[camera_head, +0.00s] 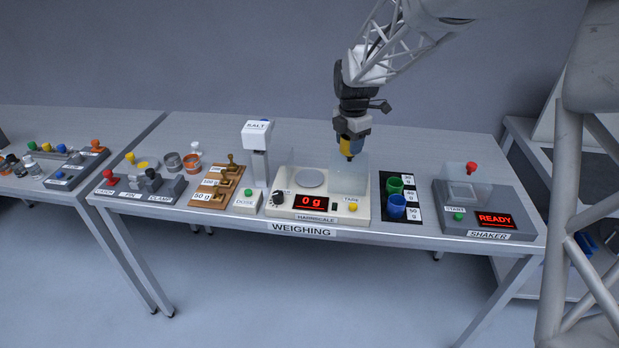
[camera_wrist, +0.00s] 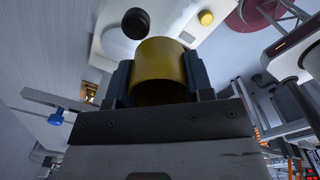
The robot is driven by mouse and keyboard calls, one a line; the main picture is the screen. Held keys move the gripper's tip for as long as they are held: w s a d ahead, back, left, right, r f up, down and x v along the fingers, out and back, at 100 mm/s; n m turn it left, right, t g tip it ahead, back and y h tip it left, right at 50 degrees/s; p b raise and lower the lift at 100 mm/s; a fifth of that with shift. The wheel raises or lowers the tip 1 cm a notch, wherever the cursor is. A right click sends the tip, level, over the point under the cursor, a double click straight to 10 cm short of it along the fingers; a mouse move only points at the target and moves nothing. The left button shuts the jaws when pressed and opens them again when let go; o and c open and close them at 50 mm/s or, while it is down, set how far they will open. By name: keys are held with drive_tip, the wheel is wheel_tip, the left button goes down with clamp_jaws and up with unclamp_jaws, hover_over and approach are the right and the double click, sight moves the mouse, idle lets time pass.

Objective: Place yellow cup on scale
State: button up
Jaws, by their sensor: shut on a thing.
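The yellow cup (camera_wrist: 160,60) sits between the two dark fingers of my gripper (camera_wrist: 158,75) in the wrist view. My gripper (camera_head: 351,152) is shut on it. In the head view the cup shows as a yellow patch (camera_head: 345,147) partly hidden by the fingers. It is held in the air by the right rear part of the scale, near a clear panel (camera_head: 349,176). The scale (camera_head: 290,208) has a round grey pan (camera_head: 311,178) to the left of the cup. The pan is bare and the red display reads 0 g.
A white salt dispenser (camera_head: 257,136) stands left of the scale. A green cup (camera_head: 394,186) and a blue cup (camera_head: 396,206) stand on a black mat to its right. The shaker (camera_head: 453,222) is farther right. Wooden weight holders (camera_head: 211,193) lie on the left.

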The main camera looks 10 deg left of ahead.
drive_tip(key=s+a+f, duration=0.5)
drive_tip(key=s+f, duration=0.3)
drive_tip(key=s, duration=0.3)
drive_tip(key=shift+s+a+n, duration=0.25)
drive_tip(key=shift+n, duration=0.15)
drive_tip(key=shift+w, duration=0.1)
hover_over(309, 177)
drive_tip(key=shift+f, duration=0.65)
drive_tip(key=shift+d+f, duration=0.1)
drive_tip(key=shift+f, duration=1.7)
drive_tip(key=shift+f, duration=0.1)
drive_tip(key=o, duration=0.9)
